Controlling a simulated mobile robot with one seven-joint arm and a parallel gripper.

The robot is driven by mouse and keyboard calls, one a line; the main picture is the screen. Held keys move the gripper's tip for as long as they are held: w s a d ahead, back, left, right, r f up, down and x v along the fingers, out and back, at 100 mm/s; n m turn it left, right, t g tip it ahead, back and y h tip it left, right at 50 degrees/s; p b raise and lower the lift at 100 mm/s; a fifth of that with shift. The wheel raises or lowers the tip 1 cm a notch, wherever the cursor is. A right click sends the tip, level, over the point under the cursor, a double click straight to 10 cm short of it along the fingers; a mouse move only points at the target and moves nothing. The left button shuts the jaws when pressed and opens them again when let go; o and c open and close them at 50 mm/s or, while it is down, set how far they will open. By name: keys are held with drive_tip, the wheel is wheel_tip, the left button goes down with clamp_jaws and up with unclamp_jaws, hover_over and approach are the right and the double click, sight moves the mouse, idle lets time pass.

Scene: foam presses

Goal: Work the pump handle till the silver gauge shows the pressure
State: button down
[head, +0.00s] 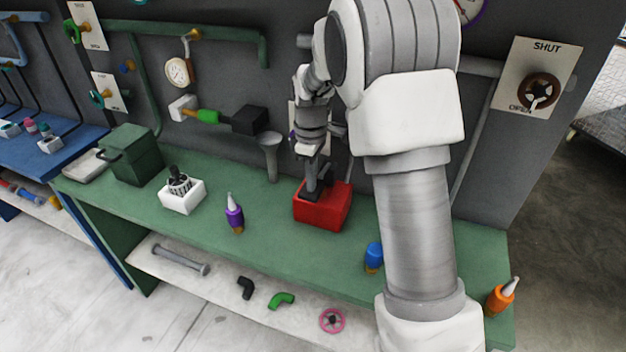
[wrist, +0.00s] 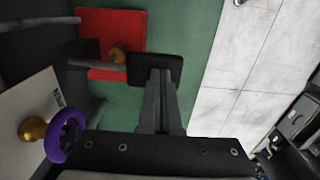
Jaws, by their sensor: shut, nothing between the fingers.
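A red box (head: 322,212), which looks like the pump, sits on the green bench; it also shows in the wrist view (wrist: 97,25). A grey bar with a brass fitting (wrist: 118,55) crosses its edge, and a black block (wrist: 135,68) lies at the bar's end, apparently the pump handle. My gripper (head: 316,190) points down over the red box. Its fingers (wrist: 158,75) are shut with nothing between them, at the black block; I cannot tell whether they touch it. No silver-rimmed gauge is clear; my arm hides part of the wall.
A tan-rimmed gauge (head: 179,72) and a purple-rimmed gauge (head: 468,9), partly cut off, are on the wall. A white box with a black lever (head: 182,196), a purple bottle (head: 234,217) and a blue bottle (head: 374,256) stand on the bench. A purple wheel (wrist: 64,137) is near my gripper.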

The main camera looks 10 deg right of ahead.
sight(310, 194)
drive_tip(key=b, duration=0.1)
drive_tip(key=f, duration=0.1)
drive_tip(key=f+t+b, duration=0.1)
drive_tip(key=shift+s+a+f+h+b, duration=0.2)
drive_tip(key=shift+s+f+h+b, duration=0.05)
drive_tip(key=shift+s+h+b, duration=0.1)
drive_tip(key=shift+f+b, duration=0.3)
drive_tip(key=shift+f, duration=0.25)
drive_tip(key=shift+s, duration=0.2)
drive_tip(key=shift+s+a+f, duration=0.1)
drive_tip(key=shift+f, duration=0.05)
drive_tip(key=shift+a+r+p, duration=0.1)
drive_tip(key=shift+r+p, duration=0.4)
drive_tip(key=shift+r, duration=0.05)
wheel_tip(310, 194, up, 14)
drive_tip(key=s+a+p, duration=0.1)
drive_tip(key=s+p, duration=0.1)
drive_tip(key=shift+a+f, duration=0.15)
drive_tip(key=shift+f, duration=0.1)
drive_tip(key=shift+w, duration=0.1)
drive_tip(key=w+d+r+g+y+p, duration=0.1)
drive_tip(key=w+d+r+g+p, duration=0.1)
drive_tip(key=w+r, duration=0.3)
drive_tip(key=shift+w+d+g+y+p, duration=0.3)
drive_tip(key=shift+w+d+y+p, duration=0.1)
drive_tip(key=shift+d+p, duration=0.25)
